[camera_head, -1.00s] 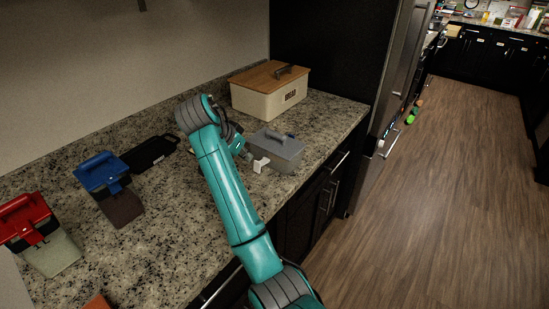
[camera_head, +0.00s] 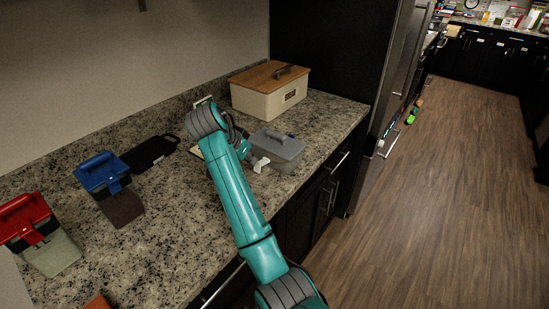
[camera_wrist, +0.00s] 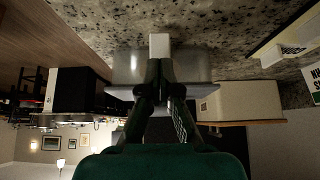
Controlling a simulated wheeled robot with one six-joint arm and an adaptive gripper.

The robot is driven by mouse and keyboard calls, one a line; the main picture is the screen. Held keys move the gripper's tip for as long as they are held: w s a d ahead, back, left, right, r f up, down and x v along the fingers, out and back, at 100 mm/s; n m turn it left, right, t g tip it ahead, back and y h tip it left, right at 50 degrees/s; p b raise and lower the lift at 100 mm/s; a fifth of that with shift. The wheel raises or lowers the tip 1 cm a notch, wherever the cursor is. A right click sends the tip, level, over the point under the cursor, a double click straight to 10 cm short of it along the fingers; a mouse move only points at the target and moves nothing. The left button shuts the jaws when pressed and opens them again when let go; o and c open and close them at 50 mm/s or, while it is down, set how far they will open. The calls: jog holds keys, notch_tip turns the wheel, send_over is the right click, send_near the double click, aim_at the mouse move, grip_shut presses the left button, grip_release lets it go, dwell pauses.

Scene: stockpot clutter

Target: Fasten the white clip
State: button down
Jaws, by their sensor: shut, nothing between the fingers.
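The white clip (camera_head: 260,164) is on the near-left side of the grey lidded box (camera_head: 285,154) on the counter. In the wrist view the clip (camera_wrist: 160,44) is a pale block in front of the grey box (camera_wrist: 122,66), which shows upside down. My gripper (camera_wrist: 160,66) is shut and empty, with its fingertips right at the clip in that view. I cannot tell whether they touch it. In the head view my arm hides most of the gripper. I cannot tell whether the clip is latched.
A cream bread box (camera_head: 268,97) with a wooden lid stands behind the grey box. A blue-lidded box (camera_head: 102,172) and a red-lidded box (camera_head: 25,217) stand to the left. A black tray (camera_head: 150,153) lies near the wall.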

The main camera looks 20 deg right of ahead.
aim_at(267, 156)
jog(key=shift+w+d, duration=0.75)
jog(key=shift+d, duration=0.25)
jog(key=shift+w+d, duration=0.7)
jog(key=shift+d, duration=0.3)
jog(key=shift+r, duration=0.1)
jog(key=w+d+r+v, duration=0.1)
jog(key=v, duration=0.7)
dwell(0.7)
jog(key=shift+s+d+r, duration=0.1)
jog(key=shift+s+d, duration=0.05)
